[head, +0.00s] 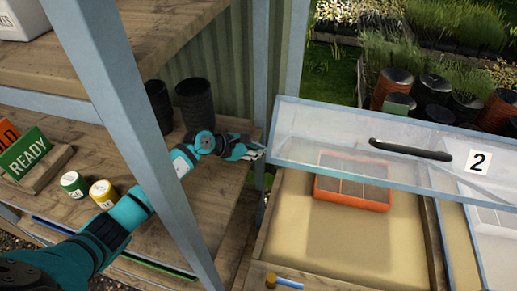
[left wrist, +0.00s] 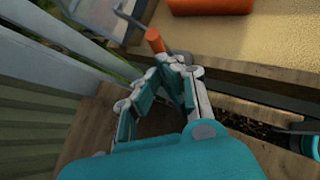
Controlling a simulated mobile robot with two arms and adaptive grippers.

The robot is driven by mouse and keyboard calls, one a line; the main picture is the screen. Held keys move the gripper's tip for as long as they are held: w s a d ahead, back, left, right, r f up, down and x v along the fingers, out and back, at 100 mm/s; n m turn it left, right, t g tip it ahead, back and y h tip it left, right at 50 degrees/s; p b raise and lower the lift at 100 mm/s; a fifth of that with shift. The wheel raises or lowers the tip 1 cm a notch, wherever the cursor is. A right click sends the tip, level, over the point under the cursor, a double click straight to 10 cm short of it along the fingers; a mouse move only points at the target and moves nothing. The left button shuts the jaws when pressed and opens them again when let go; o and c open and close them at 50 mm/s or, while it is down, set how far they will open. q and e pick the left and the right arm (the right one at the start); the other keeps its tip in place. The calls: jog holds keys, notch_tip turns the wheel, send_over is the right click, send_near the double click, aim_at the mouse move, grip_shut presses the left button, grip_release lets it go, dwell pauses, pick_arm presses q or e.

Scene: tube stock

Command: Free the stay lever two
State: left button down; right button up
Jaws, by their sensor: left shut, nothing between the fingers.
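In the left wrist view a lever with an orange grip (left wrist: 155,40) and a grey arm stands at the edge of the wooden cold frame; I take it for stay lever two. In the head view I cannot make it out behind my gripper and the lid edge. My left gripper (head: 258,152) is shut and empty at the left edge of the raised clear lid (head: 310,130), which bears a "2" label (head: 479,161) and a black handle (head: 410,150). In the left wrist view its fingertips (left wrist: 182,64) are close to the lever; contact is unclear. My right gripper is out of view.
An orange divided tray (head: 352,203) lies in the sandy bed. A blue-grey shelf post (head: 135,120) stands close to my left arm. Black pots (head: 195,104), two small jars and a READY sign (head: 35,155) stand on the shelf. A yellow-knobbed blue latch (head: 285,282) is at the frame's front.

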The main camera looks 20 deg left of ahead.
pick_arm(q)
jog(key=shift+w+r+n+g+b, duration=0.2)
jog(key=shift+w+g+b, duration=0.3)
jog(key=shift+g+b, duration=0.1)
jog(key=shift+w+r+n+g+b, duration=0.2)
jog(key=shift+w+g+b, duration=0.3)
jog(key=shift+b, duration=0.1)
jog(key=shift+r, duration=0.25)
